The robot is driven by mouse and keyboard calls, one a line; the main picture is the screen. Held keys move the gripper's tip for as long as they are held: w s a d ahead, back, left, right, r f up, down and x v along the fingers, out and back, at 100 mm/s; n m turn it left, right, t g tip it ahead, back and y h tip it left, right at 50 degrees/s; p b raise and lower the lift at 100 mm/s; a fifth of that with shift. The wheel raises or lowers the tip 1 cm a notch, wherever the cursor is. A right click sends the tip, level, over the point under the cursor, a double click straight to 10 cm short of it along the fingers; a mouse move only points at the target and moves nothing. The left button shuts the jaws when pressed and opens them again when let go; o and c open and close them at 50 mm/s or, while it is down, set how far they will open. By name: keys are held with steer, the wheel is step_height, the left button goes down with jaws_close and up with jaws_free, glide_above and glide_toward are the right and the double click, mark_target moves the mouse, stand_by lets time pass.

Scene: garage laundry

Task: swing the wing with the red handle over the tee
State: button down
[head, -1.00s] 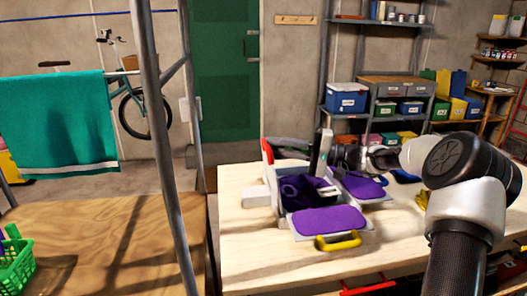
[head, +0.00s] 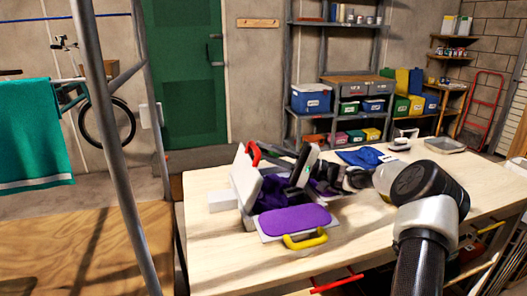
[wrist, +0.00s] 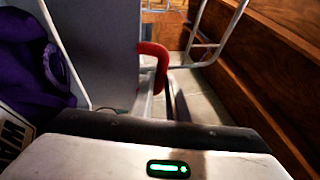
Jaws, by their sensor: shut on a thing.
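The folding board (head: 259,222) lies on the light wooden table, with the purple tee (head: 272,192) on it. The wing with the red handle (head: 246,178) stands raised at the board's left, its pale face visible. My gripper (head: 268,151) is shut on the red handle (head: 252,152) at the wing's upper edge. In the wrist view the red handle (wrist: 160,62) is beside the grey wing (wrist: 98,45), with the purple tee (wrist: 35,70) at left; the fingertips are mostly hidden. The front wing with the yellow handle (head: 306,241) lies flat under purple cloth. My arm partly hides the board's right side.
A blue cloth (head: 365,158) and a shallow tray (head: 445,146) lie towards the back right of the table (head: 380,240). A metal post (head: 100,130) stands at left. The table's front right is clear.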

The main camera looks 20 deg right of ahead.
steer(key=shift+s+a+f, duration=0.1)
steer(key=shift+a+f, duration=0.1)
steer(key=shift+f, duration=0.55)
steer(key=c, duration=2)
jaws_free()
steer(key=s+d+p, duration=0.2)
steer(key=s+d, duration=0.3)
steer(key=d, duration=0.7)
steer(key=shift+d+r, duration=0.15)
steer(key=shift+r, duration=0.05)
